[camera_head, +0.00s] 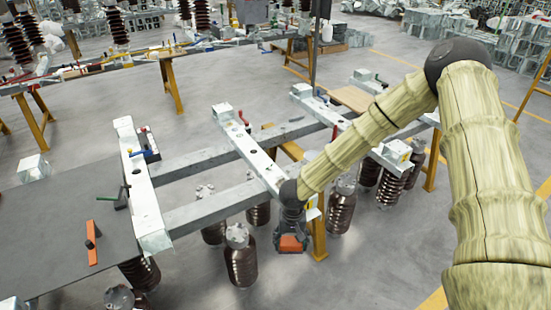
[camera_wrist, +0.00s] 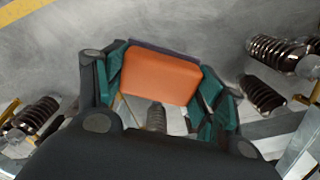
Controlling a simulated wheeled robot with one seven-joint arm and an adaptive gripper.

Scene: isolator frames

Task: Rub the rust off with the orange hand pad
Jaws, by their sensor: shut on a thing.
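My gripper (camera_head: 291,235) is shut on the orange hand pad (camera_head: 291,243). The pad (camera_wrist: 160,75) sits between the two green-lined fingers in the wrist view, with a dark layer along its far edge. In the head view my gripper hangs beside the near end of the middle white crossbar (camera_head: 247,147), close to the grey steel frame beam (camera_head: 210,206). I cannot tell whether the pad touches anything. I cannot make out any rust patch for certain in either view.
Brown ribbed insulators (camera_head: 240,262) stand below the frame. A dark table (camera_head: 60,235) at the left bears an orange-handled tool (camera_head: 91,243) and a green-handled tool (camera_head: 108,198). A yellow trestle leg (camera_head: 319,235) stands just right of my gripper. Open floor (camera_head: 400,270) lies at the front right.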

